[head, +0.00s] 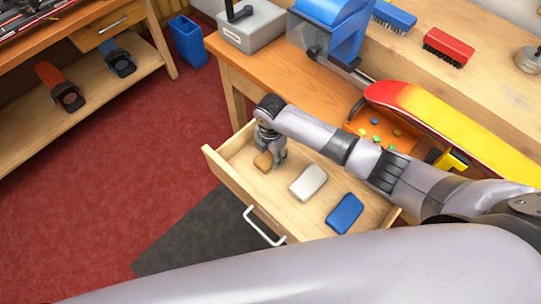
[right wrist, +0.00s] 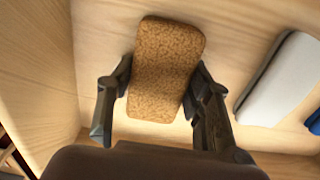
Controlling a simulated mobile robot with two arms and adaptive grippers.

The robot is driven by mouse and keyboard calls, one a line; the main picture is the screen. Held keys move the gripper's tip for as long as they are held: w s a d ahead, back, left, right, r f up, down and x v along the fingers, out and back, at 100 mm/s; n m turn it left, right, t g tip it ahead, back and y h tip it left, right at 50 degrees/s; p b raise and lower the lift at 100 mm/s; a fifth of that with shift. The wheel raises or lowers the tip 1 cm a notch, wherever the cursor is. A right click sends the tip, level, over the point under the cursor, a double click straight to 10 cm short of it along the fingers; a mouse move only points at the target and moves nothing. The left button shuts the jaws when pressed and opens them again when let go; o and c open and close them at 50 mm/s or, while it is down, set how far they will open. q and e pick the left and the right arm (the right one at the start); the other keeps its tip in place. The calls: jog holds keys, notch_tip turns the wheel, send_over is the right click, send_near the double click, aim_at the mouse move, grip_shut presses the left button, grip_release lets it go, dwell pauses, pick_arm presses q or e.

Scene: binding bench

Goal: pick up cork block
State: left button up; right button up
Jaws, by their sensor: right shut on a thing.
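The cork block (head: 263,161) is a tan, speckled, rounded block in the open wooden drawer (head: 240,185), near its left end. My right gripper (head: 269,149) reaches down into the drawer and is shut on the cork block. In the right wrist view the cork block (right wrist: 166,62) sits between the two dark fingers of the gripper (right wrist: 160,80), one on each long side. I cannot tell whether the block touches the drawer floor. My left gripper is not in view.
A white block (head: 307,182) and a blue block (head: 345,213) lie to the right in the same drawer. An orange tray (head: 385,121) with small coloured pieces and a red-yellow board (head: 455,125) are on the bench above. Red carpet lies left of the drawer.

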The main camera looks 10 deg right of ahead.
aim_at(271, 154)
jog(key=c, duration=0.3)
jog(key=shift+c, duration=0.2)
jog(key=shift+r, duration=0.15)
notch_tip(271, 154, up, 20)
jog(key=shift+p, duration=0.45)
jog(key=o, duration=0.6)
jog(key=c, duration=0.5)
